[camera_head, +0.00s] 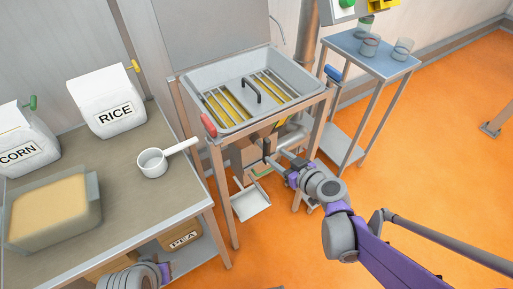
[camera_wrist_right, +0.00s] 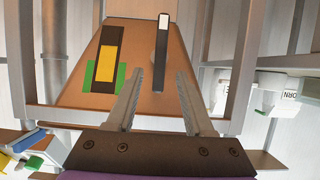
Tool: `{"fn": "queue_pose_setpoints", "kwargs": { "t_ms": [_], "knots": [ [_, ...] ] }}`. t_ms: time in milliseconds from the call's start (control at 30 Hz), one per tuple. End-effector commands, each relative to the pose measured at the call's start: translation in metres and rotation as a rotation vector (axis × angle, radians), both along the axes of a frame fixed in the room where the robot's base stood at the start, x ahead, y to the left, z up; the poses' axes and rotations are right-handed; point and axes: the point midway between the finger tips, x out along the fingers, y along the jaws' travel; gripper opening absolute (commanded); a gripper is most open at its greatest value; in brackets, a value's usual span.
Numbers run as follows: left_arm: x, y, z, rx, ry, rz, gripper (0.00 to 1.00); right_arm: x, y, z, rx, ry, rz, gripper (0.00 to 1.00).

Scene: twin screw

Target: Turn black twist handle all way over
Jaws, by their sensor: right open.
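A black handle bar with a white end (camera_wrist_right: 161,55) stands out from a brown box front in the right wrist view. It lies ahead of and between the fingers of my right gripper (camera_wrist_right: 157,75), which are open. I cannot tell if they touch it. In the head view my right gripper (camera_head: 273,157) reaches from the right under the steel hopper (camera_head: 218,127), towards the brown box (camera_head: 246,152). A small dark part (camera_head: 266,146) shows by its fingertips.
A black and yellow part on a green patch (camera_wrist_right: 105,62) sits left of the handle. Frame legs (camera_head: 322,128) flank the box. A white scoop (camera_head: 152,163) and RICE bag (camera_head: 104,103) stand on the left table. A small blue-topped table (camera_head: 375,55) is behind.

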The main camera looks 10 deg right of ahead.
Motion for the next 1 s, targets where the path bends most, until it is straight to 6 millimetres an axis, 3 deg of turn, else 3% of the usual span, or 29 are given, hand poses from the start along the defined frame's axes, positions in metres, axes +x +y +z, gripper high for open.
{"fn": "queue_pose_setpoints", "kwargs": {
  "t_ms": [500, 967, 1000],
  "knots": [
    [0.000, 0.000, -0.022, 0.000, 0.007, 0.000, 0.54, 0.076, 0.029, -0.034, 0.000, 0.002, 0.002, 0.53],
    [0.000, 0.000, -0.024, 0.000, 0.008, 0.000, 0.54, 0.087, 0.033, -0.038, 0.001, 0.002, 0.001, 0.53],
    [0.000, 0.000, -0.024, 0.000, 0.008, 0.000, 0.54, 0.087, 0.033, -0.038, 0.001, 0.002, 0.001, 0.45]
  ]
}}
